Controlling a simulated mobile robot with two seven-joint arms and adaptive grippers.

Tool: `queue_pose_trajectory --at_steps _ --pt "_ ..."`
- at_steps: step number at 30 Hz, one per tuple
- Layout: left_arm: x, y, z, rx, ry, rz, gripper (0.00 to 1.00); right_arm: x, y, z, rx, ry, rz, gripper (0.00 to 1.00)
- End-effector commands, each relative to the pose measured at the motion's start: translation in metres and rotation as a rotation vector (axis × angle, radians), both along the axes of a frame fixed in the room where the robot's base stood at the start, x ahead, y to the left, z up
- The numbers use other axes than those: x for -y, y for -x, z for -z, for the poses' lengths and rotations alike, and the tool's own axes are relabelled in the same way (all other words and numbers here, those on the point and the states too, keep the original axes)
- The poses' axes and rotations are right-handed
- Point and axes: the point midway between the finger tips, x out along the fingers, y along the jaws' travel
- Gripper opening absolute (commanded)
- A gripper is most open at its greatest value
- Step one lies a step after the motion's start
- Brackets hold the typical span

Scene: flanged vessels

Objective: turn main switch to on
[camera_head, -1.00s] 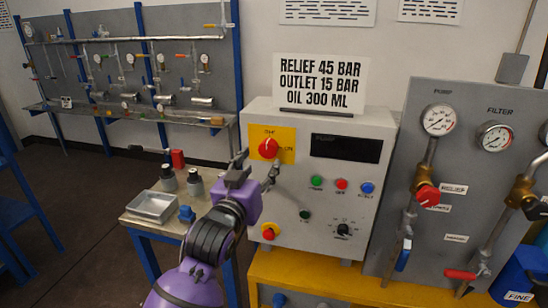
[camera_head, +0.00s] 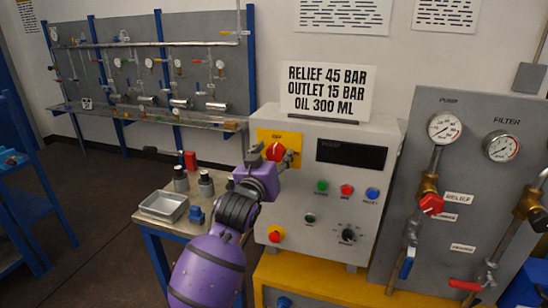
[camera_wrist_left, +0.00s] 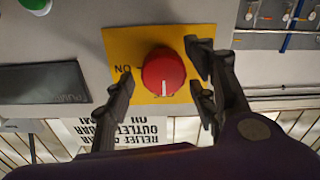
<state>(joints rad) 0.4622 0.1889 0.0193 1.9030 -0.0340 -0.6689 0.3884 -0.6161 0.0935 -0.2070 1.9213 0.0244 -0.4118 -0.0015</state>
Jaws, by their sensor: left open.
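The main switch (camera_head: 277,153) is a red round knob on a yellow plate on the front of the grey control box (camera_head: 330,210). In the wrist view the knob (camera_wrist_left: 163,72) has a white mark that points down the picture, and the "ON" label lies to its left. My left gripper (camera_head: 269,158) is open right in front of the switch and partly covers it. In the wrist view its fingers (camera_wrist_left: 160,85) stand on either side of the knob, with gaps visible. I cannot tell how deep they reach. The right gripper is not in view.
Green, red and blue buttons (camera_head: 346,189) and a black rotary selector (camera_head: 348,235) sit on the same box. A sign (camera_head: 326,92) stands on top. A small bench with a metal tray (camera_head: 163,206) is at left; a gauge panel (camera_head: 465,160) is at right.

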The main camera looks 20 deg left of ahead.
Motion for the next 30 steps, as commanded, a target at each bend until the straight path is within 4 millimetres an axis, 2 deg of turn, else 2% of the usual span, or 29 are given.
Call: queue_pose_trajectory --at_steps 7,17,23,30 --pt "0.0 -0.0012 0.0009 -0.001 0.0 0.0 0.52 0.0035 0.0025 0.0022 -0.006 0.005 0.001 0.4" --pt "0.0005 -0.001 0.0005 -0.001 0.0 0.001 0.09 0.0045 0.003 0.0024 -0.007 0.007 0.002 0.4" --pt "0.0009 -0.001 0.0003 0.001 -0.013 0.002 0.09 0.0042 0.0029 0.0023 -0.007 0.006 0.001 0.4" --pt "0.0011 -0.0009 0.0003 0.005 -0.108 0.002 0.09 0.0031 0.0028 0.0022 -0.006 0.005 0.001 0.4"
